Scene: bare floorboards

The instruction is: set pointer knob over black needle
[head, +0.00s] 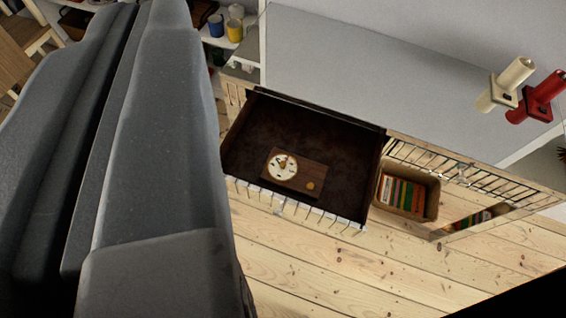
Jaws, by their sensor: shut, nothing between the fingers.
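A brown wooden block (313,175) lies inside an open, dark-lined drawer (340,150). On it is a round white dial (283,167) with dark marks and small red and orange-brown parts near its centre. A small orange-yellow round piece (310,185) sits on the block to the lower right of the dial. The pointer knob and the black needle are too small to tell apart or read. My gripper (125,40) is large and grey at the left, shut and empty. It is close to the camera and apart from the dial.
The drawer belongs to a cabinet with a grey top (360,75). Cream (512,80) and red (540,95) holders stand on it at the right. A basket of books (405,192) stands right of the drawer. Bare floorboards (350,260) lie in front.

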